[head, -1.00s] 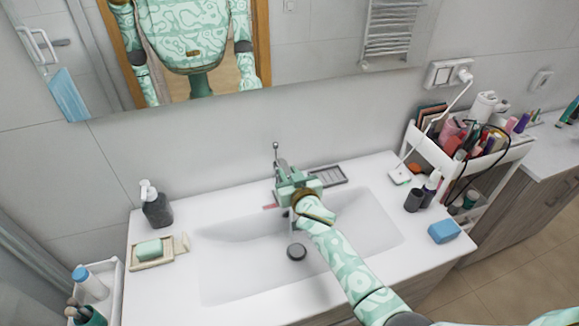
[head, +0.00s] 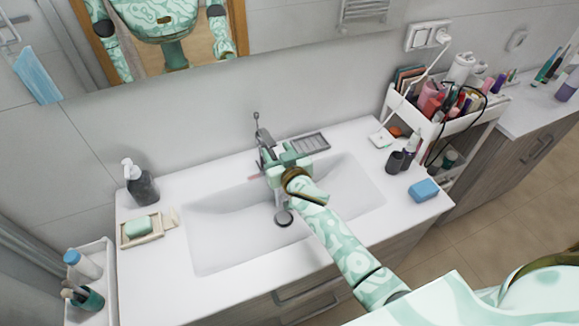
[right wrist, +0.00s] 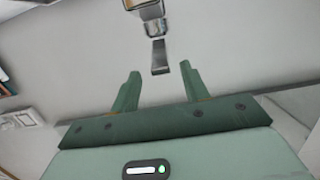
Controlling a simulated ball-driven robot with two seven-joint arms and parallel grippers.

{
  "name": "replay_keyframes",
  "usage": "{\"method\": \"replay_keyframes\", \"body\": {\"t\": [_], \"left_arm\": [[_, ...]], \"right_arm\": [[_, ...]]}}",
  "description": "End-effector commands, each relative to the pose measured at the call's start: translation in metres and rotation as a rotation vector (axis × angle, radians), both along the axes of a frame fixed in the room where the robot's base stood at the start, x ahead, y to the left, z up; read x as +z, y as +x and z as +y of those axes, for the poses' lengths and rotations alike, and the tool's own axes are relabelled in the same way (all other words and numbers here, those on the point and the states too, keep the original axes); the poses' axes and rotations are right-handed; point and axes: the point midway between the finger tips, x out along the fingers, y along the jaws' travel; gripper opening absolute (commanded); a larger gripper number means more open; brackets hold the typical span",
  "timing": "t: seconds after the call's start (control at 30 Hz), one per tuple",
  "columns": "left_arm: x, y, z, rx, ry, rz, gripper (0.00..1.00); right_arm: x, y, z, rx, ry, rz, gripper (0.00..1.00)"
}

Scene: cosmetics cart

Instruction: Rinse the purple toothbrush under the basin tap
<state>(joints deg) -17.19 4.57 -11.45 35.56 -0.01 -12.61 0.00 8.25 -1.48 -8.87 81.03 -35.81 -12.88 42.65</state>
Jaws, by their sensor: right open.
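My right gripper (head: 281,165) is open, right at the basin tap (head: 264,139), and partly hides it. In the right wrist view, the two green fingers (right wrist: 157,90) stand apart with nothing between them. The metal tap parts (right wrist: 160,57) lie just beyond the fingertips; I cannot tell whether they touch. A small pinkish strip (head: 254,178) shows left of the gripper at the basin's back edge; I cannot tell what it is. I cannot make out the purple toothbrush with certainty. The white basin (head: 225,235) lies below, with a dark round drain (head: 284,217). My left gripper is not in view.
A soap dispenser (head: 141,186) and green soap (head: 138,227) in a dish are left of the basin. A grey tray (head: 308,144) lies behind the basin at right. Dark cups (head: 395,162), a blue block (head: 424,189) and a loaded cart (head: 455,125) are right.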

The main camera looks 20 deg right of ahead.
Motion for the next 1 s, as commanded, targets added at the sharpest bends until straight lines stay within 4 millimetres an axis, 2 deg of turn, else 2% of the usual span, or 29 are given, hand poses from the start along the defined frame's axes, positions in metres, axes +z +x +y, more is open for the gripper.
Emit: {"method": "replay_keyframes", "body": {"t": [0.03,0.2,0.4,0.6,1.0], "left_arm": [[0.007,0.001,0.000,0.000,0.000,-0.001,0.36],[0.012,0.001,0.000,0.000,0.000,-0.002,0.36],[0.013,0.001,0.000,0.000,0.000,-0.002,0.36],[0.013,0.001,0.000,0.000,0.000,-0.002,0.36],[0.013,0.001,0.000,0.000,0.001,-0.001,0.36]], "right_arm": [[0.004,-0.016,0.000,0.001,0.002,0.003,0.45],[0.011,-0.062,-0.002,0.000,0.001,0.003,0.45],[0.017,-0.099,-0.003,0.000,0.001,0.003,0.45],[0.020,-0.113,-0.004,0.000,0.001,0.001,0.45],[0.020,-0.114,-0.004,0.001,0.000,0.002,0.45]]}}
